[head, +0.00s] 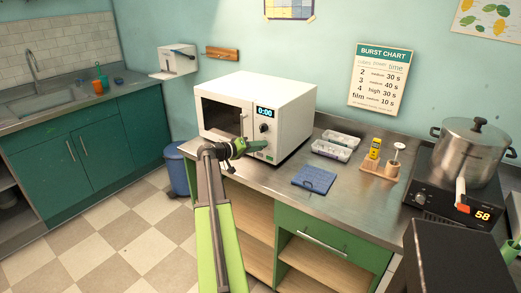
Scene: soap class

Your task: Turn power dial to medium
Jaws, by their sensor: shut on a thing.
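The white microwave (292,98) stands on the steel counter with its door shut; its display reads 0:00. A dark dial (264,127) shows on its control panel below the display. My green and black gripper (258,144) reaches the panel from the left, just below that dial. Its jaws are shut at the panel, on what seems to be a lower dial, the power dial. That dial is hidden behind the jaws, so its setting cannot be read.
A folded blue cloth (314,180), a clear tray (336,145) and a small wooden holder (379,166) with a yellow item lie right of the microwave. A steel pot (468,155) stands on a hotplate reading 58. The counter's front edge (330,216) is clear.

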